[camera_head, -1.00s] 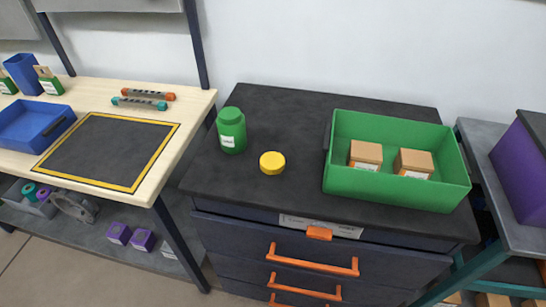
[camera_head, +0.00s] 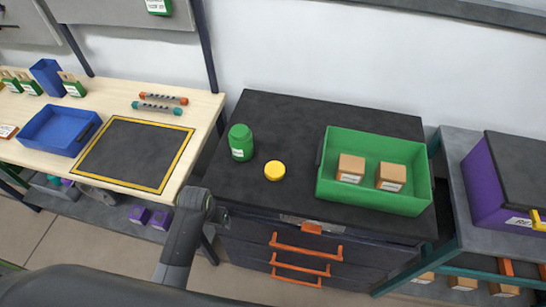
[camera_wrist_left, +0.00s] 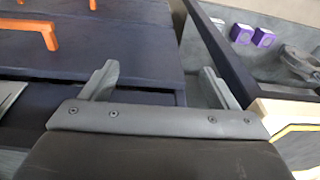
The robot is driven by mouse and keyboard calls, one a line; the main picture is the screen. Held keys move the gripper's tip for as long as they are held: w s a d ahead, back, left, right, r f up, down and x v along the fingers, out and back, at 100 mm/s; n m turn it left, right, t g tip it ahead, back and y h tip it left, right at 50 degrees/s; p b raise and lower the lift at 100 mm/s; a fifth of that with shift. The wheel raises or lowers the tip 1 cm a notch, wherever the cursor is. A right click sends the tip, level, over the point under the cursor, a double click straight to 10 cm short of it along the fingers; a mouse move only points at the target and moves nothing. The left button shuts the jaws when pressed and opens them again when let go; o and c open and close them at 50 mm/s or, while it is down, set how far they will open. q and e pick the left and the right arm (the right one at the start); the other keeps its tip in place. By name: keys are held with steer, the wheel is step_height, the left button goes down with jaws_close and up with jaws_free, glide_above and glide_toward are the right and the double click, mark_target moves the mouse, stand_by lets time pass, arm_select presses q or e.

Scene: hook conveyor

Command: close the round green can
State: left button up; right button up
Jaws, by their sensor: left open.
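The round green can (camera_head: 241,142) stands upright on the dark cabinet top, with a white label on its front. Its top looks green; I cannot tell clearly whether it is open. A round yellow lid (camera_head: 275,171) lies flat on the cabinet top, right of the can and nearer to me, apart from it. My left gripper (camera_head: 218,214) is at the cabinet's front left corner, short of the can and lid. In the left wrist view its two fingers (camera_wrist_left: 156,78) are wide apart with nothing between them. My right gripper is not in view.
A green bin (camera_head: 375,198) with two cardboard boxes stands on the cabinet's right. The cabinet front has orange handles (camera_head: 306,249). A wooden table (camera_head: 205,108) with a blue tray (camera_head: 58,147) is left. A purple bin (camera_head: 485,178) is right. The cabinet top around the lid is clear.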

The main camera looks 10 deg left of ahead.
arm_select(q)
steer(key=shift+m+g+h, duration=0.4)
steer(key=shift+m, duration=0.2)
steer(key=w+d+r+p, duration=0.1)
steer(key=w+d+r, duration=0.1)
steer(key=r, duration=0.3)
steer(key=w+d+r+p, duration=0.1)
steer(key=w+d+r, duration=0.2)
steer(key=w+r, duration=0.2)
steer(key=w+d+r+p, duration=0.1)
steer(key=w+d+r, duration=0.1)
steer(key=r, duration=0.3)
steer(key=shift+w+d, duration=0.4)
steer(key=shift+w, duration=0.3)
steer(key=w+d+r+m+g+p, duration=0.1)
steer(key=w+d+r+m, duration=0.1)
steer(key=w+d+r, duration=0.4)
step_height(320, 180, up, 5)
steer(key=shift+w+d, duration=0.2)
steer(key=shift+d, duration=1.05)
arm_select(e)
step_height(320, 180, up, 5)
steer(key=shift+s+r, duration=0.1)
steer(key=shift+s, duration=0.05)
